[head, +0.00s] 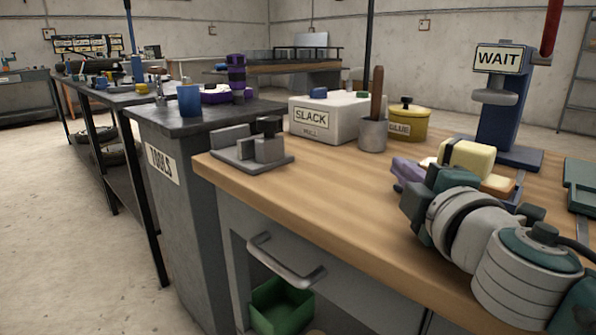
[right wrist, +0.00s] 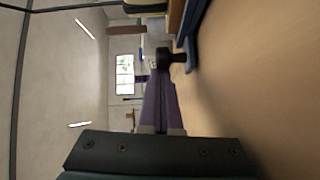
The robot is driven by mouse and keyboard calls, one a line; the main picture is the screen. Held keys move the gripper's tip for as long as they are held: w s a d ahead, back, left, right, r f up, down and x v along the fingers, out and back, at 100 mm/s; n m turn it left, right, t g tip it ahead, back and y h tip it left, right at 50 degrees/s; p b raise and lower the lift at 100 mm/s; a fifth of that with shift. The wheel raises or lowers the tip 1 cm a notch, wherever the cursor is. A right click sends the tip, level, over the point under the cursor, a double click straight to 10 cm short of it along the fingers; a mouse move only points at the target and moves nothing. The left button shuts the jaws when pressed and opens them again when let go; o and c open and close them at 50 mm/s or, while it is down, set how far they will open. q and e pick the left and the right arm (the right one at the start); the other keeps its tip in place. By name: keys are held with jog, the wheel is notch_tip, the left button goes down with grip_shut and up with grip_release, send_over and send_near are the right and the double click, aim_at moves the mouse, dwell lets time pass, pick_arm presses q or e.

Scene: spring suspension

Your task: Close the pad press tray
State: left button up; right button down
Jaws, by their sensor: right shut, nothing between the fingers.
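The press (head: 500,115) is a dark blue column with a sign reading WAIT and a grey round head. In front of its base a blue tray (head: 519,189) partly shows, with tan and pale yellow pads by it; my right arm hides much of it. In the right wrist view a blue edge (right wrist: 187,52) carries a black knob (right wrist: 172,55). My right gripper (head: 405,169), with purple fingers, is shut and empty low over the bench. Its fingers (right wrist: 158,100) lie beside the knob; I cannot tell whether they touch. My left gripper is out of view.
On the wooden bench (head: 330,200) stand a yellow GLUE pot (head: 408,124), a grey cup with a brown handle (head: 373,134), a white SLACK box (head: 325,118) and a grey vise-like fixture (head: 252,150). A green tray (head: 582,185) lies at the right.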

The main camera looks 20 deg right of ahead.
aim_at(434, 158)
jog(key=w+d, duration=0.1)
jog(key=d, duration=0.2)
jog(key=w+d+b, duration=0.1)
jog(key=d, duration=0.2)
jog(key=w+d+b, duration=0.1)
jog(key=w+d, duration=0.1)
jog(key=d, duration=0.2)
jog(key=shift+w, duration=0.1)
jog(key=shift+w+d, duration=0.1)
jog(key=shift+d, duration=0.3)
